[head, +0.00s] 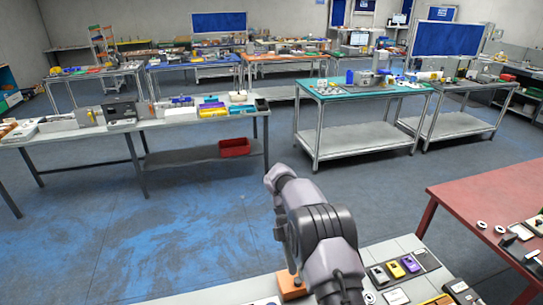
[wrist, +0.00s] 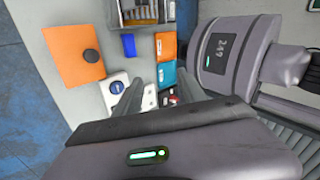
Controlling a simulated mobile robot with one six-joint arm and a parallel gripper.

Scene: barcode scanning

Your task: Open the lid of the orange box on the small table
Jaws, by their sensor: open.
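An orange box (wrist: 72,60) with a flat lid and a dark round knob (wrist: 91,56) lies at the upper left of the wrist view. The lid looks shut. An orange box also shows partly behind my arm at the bottom of the head view (head: 291,288). My gripper (wrist: 155,92) is open in the wrist view, its two grey fingers apart with nothing held between them. It is to the right of and below the orange box in that picture, apart from it. In the head view my arm hides the gripper.
Beside the box on the small table (head: 240,298) are a white item with a dark round top (wrist: 118,85), a blue block (wrist: 129,45), small orange and teal items, and a metal tray (wrist: 142,12). A red table (head: 470,200) stands at right. Blue floor is open at left.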

